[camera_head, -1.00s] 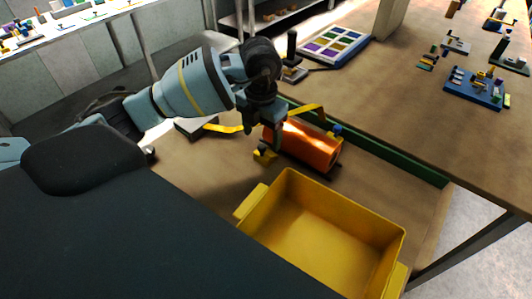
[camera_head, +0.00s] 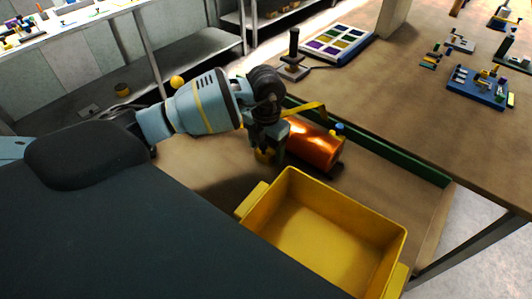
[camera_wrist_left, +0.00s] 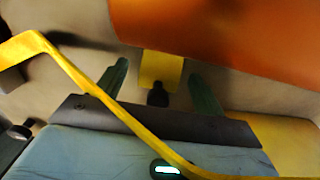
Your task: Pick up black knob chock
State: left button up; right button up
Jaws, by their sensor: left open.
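The black knob chock is a small yellow block (camera_wrist_left: 161,68) with a black knob (camera_wrist_left: 157,96), seen in the left wrist view between my left gripper's fingers (camera_wrist_left: 162,80). The fingers are green, spread apart, with visible gaps to the chock on both sides. In the head view my left gripper (camera_head: 268,152) points down beside the left end of a copper-orange cylinder (camera_head: 315,145). There the chock shows only as a little yellow, mostly hidden by the fingers. My right gripper is not in view.
A thin yellow bent bar (camera_wrist_left: 85,85) crosses the left wrist view close to the camera. A yellow bin (camera_head: 330,235) stands in front of the cylinder. A green rail (camera_head: 385,150) runs behind it. A black-handled post (camera_head: 292,55) stands at the back.

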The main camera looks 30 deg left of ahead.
pick_arm(q)
jog(key=c, duration=1.1)
jog(key=shift+r, duration=0.15)
